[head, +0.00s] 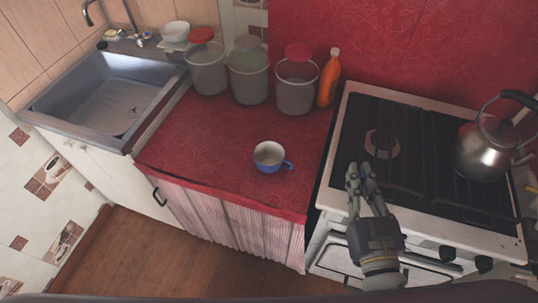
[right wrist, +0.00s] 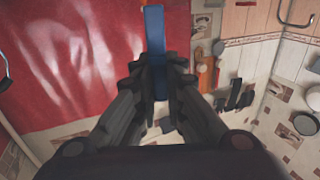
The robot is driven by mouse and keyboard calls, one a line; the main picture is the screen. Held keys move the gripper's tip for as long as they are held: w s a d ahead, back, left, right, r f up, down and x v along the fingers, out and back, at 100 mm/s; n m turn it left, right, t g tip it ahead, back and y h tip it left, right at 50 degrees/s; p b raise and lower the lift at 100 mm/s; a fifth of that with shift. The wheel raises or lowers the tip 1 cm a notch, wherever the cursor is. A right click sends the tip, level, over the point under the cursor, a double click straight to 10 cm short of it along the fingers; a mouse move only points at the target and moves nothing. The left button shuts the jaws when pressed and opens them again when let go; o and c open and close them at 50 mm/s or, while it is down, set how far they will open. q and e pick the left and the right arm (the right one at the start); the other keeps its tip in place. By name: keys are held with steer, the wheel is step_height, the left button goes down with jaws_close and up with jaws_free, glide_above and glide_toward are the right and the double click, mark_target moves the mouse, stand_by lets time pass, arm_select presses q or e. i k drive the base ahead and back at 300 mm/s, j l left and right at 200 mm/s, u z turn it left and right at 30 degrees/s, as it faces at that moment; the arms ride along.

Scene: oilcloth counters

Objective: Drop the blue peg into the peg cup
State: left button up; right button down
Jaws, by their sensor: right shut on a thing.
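The blue peg (right wrist: 153,28) is held between the fingers of my right gripper (right wrist: 158,75) in the right wrist view and sticks out beyond the fingertips. In the head view my right gripper (head: 362,172) is over the front left of the stove, and I cannot make out the peg there. The peg cup (head: 282,166), a mug with a white inside and a blue lower outside, stands upright on the red counter, left of the gripper and apart from it. Its handle points right. My left gripper is not in view.
The red oilcloth counter (head: 205,135) is clear around the cup. Several clear buckets (head: 249,84) and an orange bottle (head: 329,80) stand at its back. A sink (head: 110,105) is on the left. A kettle (head: 482,153) stands on the stove (head: 415,125) at right.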

mark_target(271, 164)
steer(key=i+j+z, duration=0.15)
steer(key=j+z, duration=0.25)
steer(key=j, duration=1.05)
steer(key=j+z, duration=0.45)
steer(key=j, duration=1.05)
